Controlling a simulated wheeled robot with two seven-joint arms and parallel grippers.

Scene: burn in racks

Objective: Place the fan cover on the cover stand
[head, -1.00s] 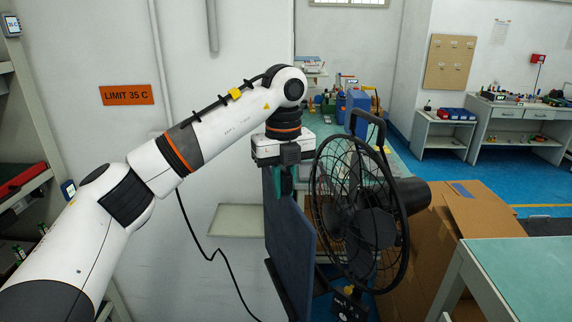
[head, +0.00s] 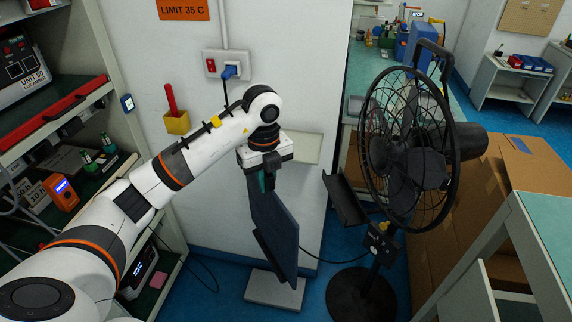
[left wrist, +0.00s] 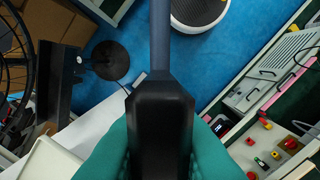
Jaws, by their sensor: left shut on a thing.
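The fan cover (head: 275,222), a dark blue flat panel, hangs below my left gripper (head: 264,180), which is shut on its upper end. In the left wrist view the green fingers close on a black grip piece, and the cover (left wrist: 160,38) shows edge-on. A black ledge (head: 272,260) lies along the panel's lower left; I cannot tell whether it belongs to the cover or the stand. A pale flat base (head: 262,289) lies on the floor beneath, perhaps the cover stand; contact is unclear. My right gripper is not seen.
A black caged fan (head: 410,150) stands right of the cover on a round base (head: 355,296). A dark angled tray (head: 345,198) is between them. Shelves (head: 60,120) line the left; a cardboard box (head: 500,190) and table (head: 548,225) are right.

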